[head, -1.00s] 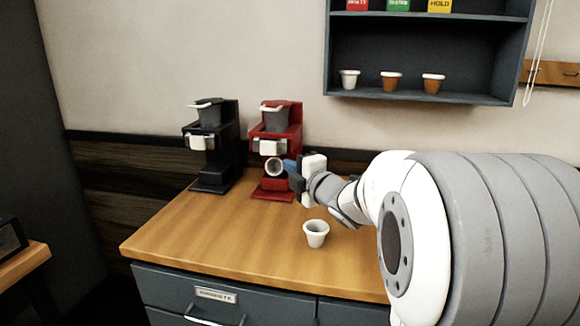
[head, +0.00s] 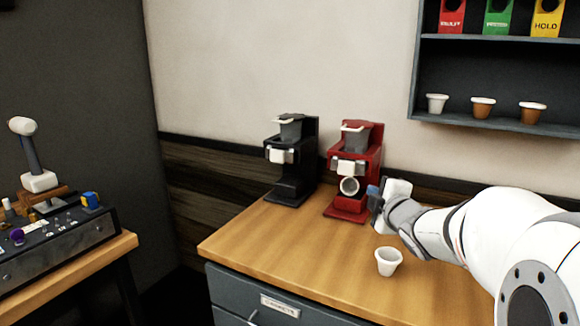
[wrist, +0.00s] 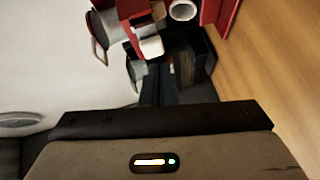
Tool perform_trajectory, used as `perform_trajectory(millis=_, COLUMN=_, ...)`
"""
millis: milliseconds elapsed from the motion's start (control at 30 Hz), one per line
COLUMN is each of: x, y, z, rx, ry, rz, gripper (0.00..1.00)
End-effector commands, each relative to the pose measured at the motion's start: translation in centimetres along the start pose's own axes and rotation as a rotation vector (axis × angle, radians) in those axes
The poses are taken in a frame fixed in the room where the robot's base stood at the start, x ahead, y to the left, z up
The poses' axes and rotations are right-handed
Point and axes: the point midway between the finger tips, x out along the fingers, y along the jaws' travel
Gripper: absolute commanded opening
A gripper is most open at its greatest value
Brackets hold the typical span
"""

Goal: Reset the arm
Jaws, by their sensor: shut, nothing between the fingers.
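My gripper (head: 374,198) is shut and empty, held above the wooden counter just right of the red brewer (head: 356,170). I cannot tell from the head view whether it touches the brewer. The wrist view also shows the red brewer (wrist: 136,12) at the top, beyond my closed fingers (wrist: 160,88). A round white-rimmed opening shows on the brewer's front. A black brewer (head: 291,160) stands to the left of the red one. A white cup (head: 388,261) stands upright on the counter, below and in front of my gripper.
The wooden counter (head: 270,250) is clear at its front left. A dark wall shelf (head: 470,115) at upper right holds small cups and red, green and yellow boxes. At left, a table carries a control box (head: 60,250) with a joystick (head: 32,155).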

Motion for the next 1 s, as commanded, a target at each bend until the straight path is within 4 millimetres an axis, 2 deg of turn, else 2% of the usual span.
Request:
perform_trajectory(millis=33, x=-1.1, y=1.0, z=-0.3, rx=0.081, ry=-0.062, rz=-0.039, gripper=0.00)
perform_trajectory(millis=67, x=-1.8, y=0.8, z=-0.2, rx=0.141, ry=-0.107, rz=-0.067, gripper=0.00)
perform_trajectory(millis=167, x=-4.6, y=-0.3, z=-0.1, rx=0.349, ry=-0.263, rz=-0.168, gripper=0.00)
perform_trajectory(millis=300, x=-9.6, y=-2.9, z=-0.9, rx=0.637, ry=-0.479, rz=-0.317, gripper=0.00)
perform_trajectory(millis=500, x=-18.4, y=-6.9, z=-4.3, rx=1.002, ry=-0.786, rz=-0.549, gripper=0.00)
perform_trajectory(millis=600, x=-22.3, y=-8.4, z=-6.3, rx=1.125, ry=-0.912, rz=-0.651, gripper=0.00)
perform_trajectory(millis=700, x=-25.1, y=-9.4, z=-7.8, rx=1.200, ry=-1.003, rz=-0.726, gripper=0.00)
perform_trajectory(millis=833, x=-26.9, y=-10.1, z=-8.6, rx=1.242, ry=-1.064, rz=-0.775, gripper=0.00)
perform_trajectory(millis=1000, x=-27.1, y=-10.3, z=-8.7, rx=1.249, ry=-1.074, rz=-0.782, gripper=0.00)
